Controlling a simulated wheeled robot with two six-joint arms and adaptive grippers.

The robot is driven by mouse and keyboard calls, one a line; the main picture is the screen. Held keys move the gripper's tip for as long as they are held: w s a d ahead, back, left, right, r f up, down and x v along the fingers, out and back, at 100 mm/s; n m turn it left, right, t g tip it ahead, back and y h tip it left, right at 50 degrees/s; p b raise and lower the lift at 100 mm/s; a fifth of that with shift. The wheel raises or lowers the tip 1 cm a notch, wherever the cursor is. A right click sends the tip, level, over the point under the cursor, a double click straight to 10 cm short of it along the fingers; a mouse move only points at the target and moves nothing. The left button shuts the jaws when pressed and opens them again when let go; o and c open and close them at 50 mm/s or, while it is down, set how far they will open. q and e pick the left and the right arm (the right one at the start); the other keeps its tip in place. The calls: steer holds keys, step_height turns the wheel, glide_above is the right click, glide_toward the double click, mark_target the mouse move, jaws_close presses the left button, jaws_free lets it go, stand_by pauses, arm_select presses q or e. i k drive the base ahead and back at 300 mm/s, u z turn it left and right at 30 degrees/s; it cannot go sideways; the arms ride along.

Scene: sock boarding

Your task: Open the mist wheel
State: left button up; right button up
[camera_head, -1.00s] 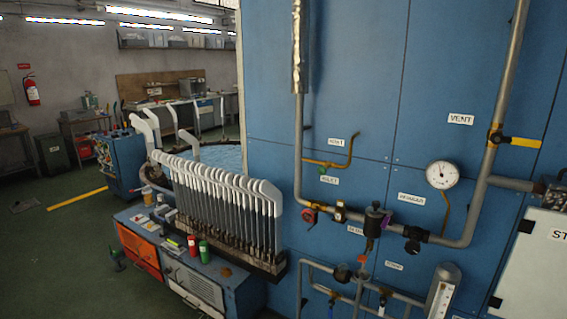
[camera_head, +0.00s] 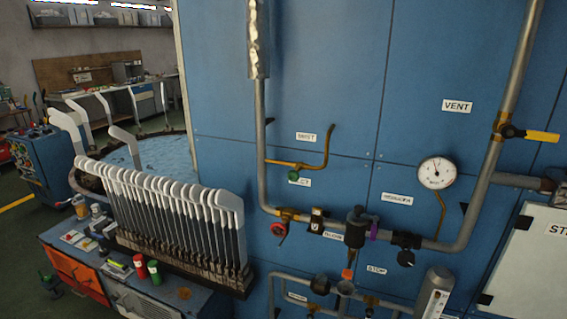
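Pipes with several valves run across a blue panel (camera_head: 330,60). A small red wheel (camera_head: 279,230) sits at the left of the lower horizontal pipe. A small green knob (camera_head: 293,175) sits on a brass branch (camera_head: 328,150) above it. The white label above the branch (camera_head: 307,136) and the one below it (camera_head: 299,181) are too blurred to read surely, so I cannot tell which control is the mist wheel. Whether either wheel is open or shut does not show. Neither of my grippers is in view.
A gauge (camera_head: 436,172) and a yellow-handled valve (camera_head: 540,136) labelled VENT are at the right. A white box (camera_head: 525,265) juts in at lower right. A rack of white-and-grey sock boards (camera_head: 180,215) stands on a cart (camera_head: 150,300) at the left, in front of a water tub (camera_head: 160,160).

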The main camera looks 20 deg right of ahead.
mark_target(292, 175)
steer(key=z, duration=0.45)
steer(key=i, duration=0.75)
steer(key=z, duration=0.65)
